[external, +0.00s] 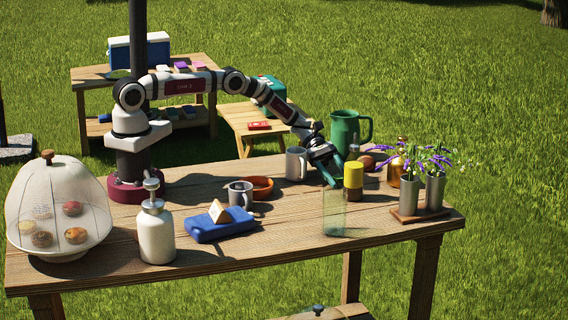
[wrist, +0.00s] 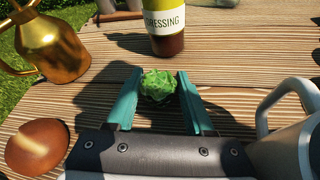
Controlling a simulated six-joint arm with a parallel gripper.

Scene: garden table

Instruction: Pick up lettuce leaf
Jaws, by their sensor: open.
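The lettuce leaf (wrist: 158,86) is a small crumpled green piece on the wooden table. In the wrist view it lies between the tips of my open gripper (wrist: 156,88), with a teal finger on each side. I cannot tell whether either finger touches it. In the external view my gripper (external: 325,168) points down at the right part of the table, and the leaf is hidden there behind the gripper and nearby things.
A dressing bottle (wrist: 166,28) stands just beyond the leaf. A gold can (wrist: 50,48) and a brown round item (wrist: 36,147) are at left, and a light mug (wrist: 285,145) is close at right. A clear glass (external: 335,212) stands near the table's front edge.

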